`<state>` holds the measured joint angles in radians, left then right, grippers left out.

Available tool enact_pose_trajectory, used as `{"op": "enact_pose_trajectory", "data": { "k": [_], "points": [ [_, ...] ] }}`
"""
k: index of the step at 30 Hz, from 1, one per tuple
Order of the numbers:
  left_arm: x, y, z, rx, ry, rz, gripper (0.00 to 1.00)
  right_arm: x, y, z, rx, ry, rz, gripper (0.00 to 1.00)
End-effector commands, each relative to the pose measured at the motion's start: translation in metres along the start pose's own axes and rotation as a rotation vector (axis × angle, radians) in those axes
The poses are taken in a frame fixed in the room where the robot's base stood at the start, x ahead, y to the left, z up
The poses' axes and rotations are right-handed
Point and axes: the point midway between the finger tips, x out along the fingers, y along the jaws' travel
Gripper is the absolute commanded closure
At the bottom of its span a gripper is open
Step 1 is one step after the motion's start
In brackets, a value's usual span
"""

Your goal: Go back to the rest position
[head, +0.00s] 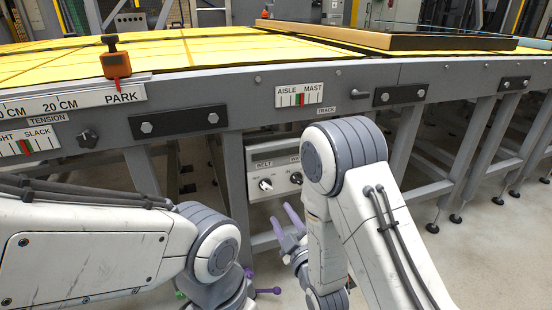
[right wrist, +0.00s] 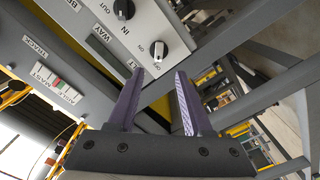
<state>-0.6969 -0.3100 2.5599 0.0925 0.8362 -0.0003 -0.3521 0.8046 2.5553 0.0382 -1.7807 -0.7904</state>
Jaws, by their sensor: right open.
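My right gripper (head: 284,215) hangs below the table edge in the head view, partly hidden behind my right arm. Its two purple fingers also show in the right wrist view (right wrist: 159,72), spread apart with nothing between them. They are near a white control panel (head: 272,163), whose knob (right wrist: 158,50) shows just beyond the fingertips; I cannot tell the gap for sure. My left arm comes in from the left, low in the head view. Its gripper is not clearly visible.
A long grey table (head: 222,82) with a yellow top crosses the view; its legs stand at the right. An orange slider (head: 116,65) sits at PARK on the scale. A dark-framed panel (head: 390,41) lies on top. Floor (head: 480,245) at the right is clear.

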Motion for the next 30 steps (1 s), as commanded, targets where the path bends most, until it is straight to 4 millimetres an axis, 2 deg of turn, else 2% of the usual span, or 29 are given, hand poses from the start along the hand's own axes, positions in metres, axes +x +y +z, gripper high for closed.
{"op": "enact_pose_trajectory", "data": {
  "k": [4,8,14,20,24,30],
  "points": [
    [0.0,0.0,0.0,0.0,0.0,0.0,0.0,0.004,-0.006,-0.006,0.041,-0.037,-0.059,0.5],
    [0.0,0.0,0.0,0.0,0.0,0.0,0.0,0.006,-0.02,-0.015,0.123,-0.132,-0.183,0.5],
    [0.0,0.0,0.0,0.0,0.0,0.0,0.0,-0.018,-0.045,-0.031,0.261,-0.34,-0.397,0.5],
    [0.0,0.0,0.0,0.0,0.0,0.0,0.0,-0.071,-0.06,-0.048,0.371,-0.584,-0.584,0.5],
    [0.0,0.0,0.0,0.0,0.0,0.0,0.0,-0.123,-0.063,-0.06,0.424,-0.771,-0.696,0.5],
    [0.0,0.0,0.0,0.0,0.0,0.0,0.0,-0.198,-0.054,-0.072,0.455,-1.014,-0.804,0.5]
  ]
}}
